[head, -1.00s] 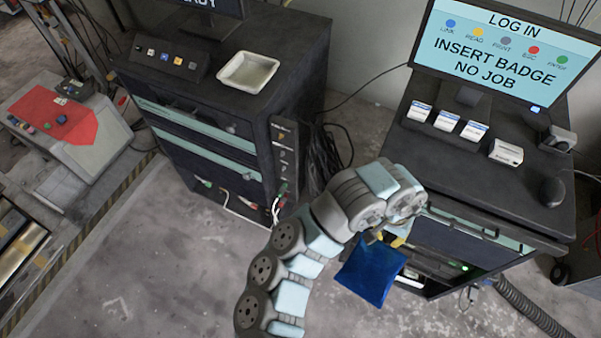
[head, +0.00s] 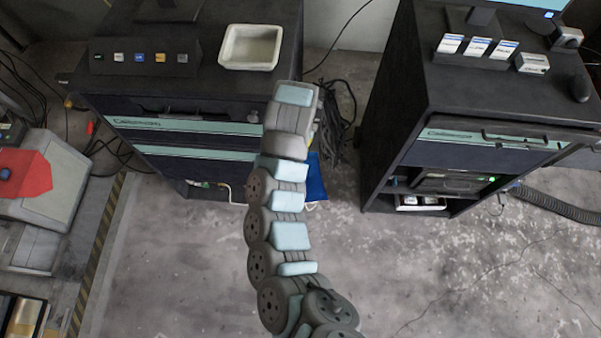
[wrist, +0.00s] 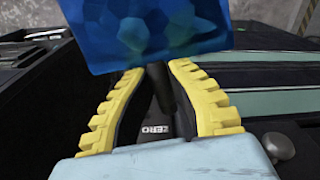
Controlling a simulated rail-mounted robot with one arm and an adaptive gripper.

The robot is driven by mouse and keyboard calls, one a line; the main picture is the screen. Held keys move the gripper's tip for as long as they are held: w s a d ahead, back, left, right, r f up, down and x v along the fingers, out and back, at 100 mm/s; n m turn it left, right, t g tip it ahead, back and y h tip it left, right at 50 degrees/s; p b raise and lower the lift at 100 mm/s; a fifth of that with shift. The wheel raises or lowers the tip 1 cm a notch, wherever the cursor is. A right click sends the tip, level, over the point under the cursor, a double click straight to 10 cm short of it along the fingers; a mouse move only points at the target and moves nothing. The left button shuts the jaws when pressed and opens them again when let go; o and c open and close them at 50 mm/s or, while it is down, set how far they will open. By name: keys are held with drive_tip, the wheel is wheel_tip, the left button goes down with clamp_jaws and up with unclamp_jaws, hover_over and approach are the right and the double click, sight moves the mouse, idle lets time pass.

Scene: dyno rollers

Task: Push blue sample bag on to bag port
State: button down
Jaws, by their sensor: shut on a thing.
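The blue sample bag (head: 317,180) shows partly behind my arm in the head view, beside the right side of the left cabinet. In the wrist view the bag (wrist: 140,35) fills the top middle, beyond the yellow fingertips. My gripper (wrist: 160,68) is shut on the bag at its near edge. A dark rod-like piece (wrist: 162,88) shows between the fingers; I cannot tell what it belongs to. I cannot make out the bag port in either view. My arm covers the cabinet's right front edge in the head view.
The left cabinet (head: 185,175) carries a white tray (head: 250,47) and a button box (head: 146,57). Black cables (head: 340,110) hang between it and the right cabinet (head: 385,115). A wrist-view label reads "ZERO" (wrist: 157,129). The floor in front is clear.

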drive_tip(key=w+d+f+m+y+b, duration=0.1)
drive_tip(key=d+f+m+y+b, duration=0.2)
drive_tip(key=f+y+b, duration=1.2)
drive_tip(key=w+f+h+b, duration=0.4)
drive_tip(key=w+f+h, duration=0.1)
drive_tip(key=h, duration=0.3)
drive_tip(key=shift+w+d+f+t, duration=0.15)
drive_tip(key=shift+w+f+t, duration=0.2)
drive_tip(key=shift+w, duration=0.45)
drive_tip(key=shift+w+r, duration=0.1)
drive_tip(key=shift+b, duration=0.7)
drive_tip(key=shift+w+d+b, duration=0.1)
drive_tip(key=shift+w+b, duration=0.6)
drive_tip(key=shift+b, duration=1.4)
idle(2.0)
